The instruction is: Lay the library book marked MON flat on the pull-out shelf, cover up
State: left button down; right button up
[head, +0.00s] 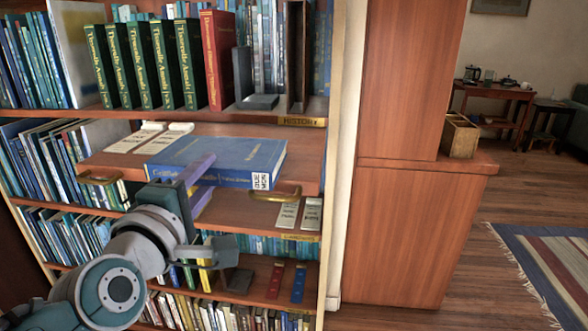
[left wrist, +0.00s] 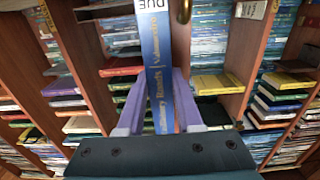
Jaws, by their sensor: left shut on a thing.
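A thick blue book (head: 225,155) lies flat, cover up, at the pull-out shelf (head: 310,150). Its spine faces the front, with a white label (head: 261,181) whose small print is hard to read. My left gripper (head: 200,180) is shut on the book's spine edge, one purple finger above and one below. I cannot tell whether the book's underside touches the shelf. My right gripper is not in view.
Above stand green books (head: 140,65), a red book (head: 217,60) and a dark bookend (head: 258,102). A wooden cabinet (head: 410,230) stands to the right.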

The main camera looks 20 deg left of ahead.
pick_arm(q)
jog(key=shift+c, duration=2.4)
grip_release()
jog(key=shift+f, duration=0.1)
jog(key=shift+f, duration=0.1)
jog(key=shift+s, duration=0.15)
jog(key=shift+p+v, duration=0.5)
jog(key=shift+v, duration=0.6)
jog(key=shift+p+v, duration=0.75)
jog(key=shift+v, duration=1.55)
